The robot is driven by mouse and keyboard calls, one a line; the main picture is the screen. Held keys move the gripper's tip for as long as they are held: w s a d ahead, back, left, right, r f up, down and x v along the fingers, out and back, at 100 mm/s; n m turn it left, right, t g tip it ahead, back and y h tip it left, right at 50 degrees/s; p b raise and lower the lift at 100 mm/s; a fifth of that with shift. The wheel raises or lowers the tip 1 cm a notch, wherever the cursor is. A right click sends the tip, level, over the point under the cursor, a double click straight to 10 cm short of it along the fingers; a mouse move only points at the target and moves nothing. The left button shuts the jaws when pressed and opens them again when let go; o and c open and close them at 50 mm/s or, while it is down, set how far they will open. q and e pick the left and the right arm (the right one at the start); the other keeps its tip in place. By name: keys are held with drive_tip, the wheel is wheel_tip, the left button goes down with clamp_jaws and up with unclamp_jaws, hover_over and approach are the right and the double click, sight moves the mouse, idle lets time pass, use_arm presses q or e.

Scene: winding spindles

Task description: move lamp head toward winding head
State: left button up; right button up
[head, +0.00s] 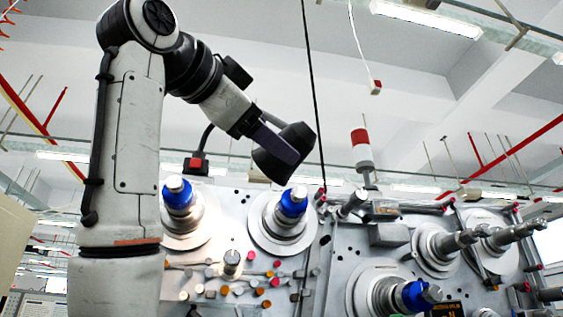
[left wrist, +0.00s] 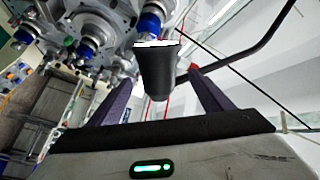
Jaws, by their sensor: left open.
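The lamp head (head: 286,133) is a black flared shade in the upper middle of the head view. In the left wrist view the lamp head (left wrist: 157,75) is between my fingers, its bright white rim facing the machine. My left gripper (head: 283,150) is open, its purple fingers on either side of the shade. In the left wrist view gaps show between the lamp and the fingers of the left gripper (left wrist: 160,85). The winding heads are spindles with blue collars, such as one (head: 293,203) just below the lamp; I cannot tell which is meant. My right gripper is not in view.
The grey machine panel (head: 340,240) carries several spindles, coloured knobs and a red-and-white beacon (head: 361,150). A black lamp arm (left wrist: 265,55) curves off right in the left wrist view. A dark cable (head: 312,90) hangs beside the lamp. Space above the panel is mostly free.

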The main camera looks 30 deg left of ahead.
use_arm(q)
drive_tip(key=shift+s+f+b, duration=0.2)
drive_tip(key=shift+s+b, duration=0.1)
drive_tip(key=shift+s, duration=1.65)
drive_tip(key=shift+a, duration=0.1)
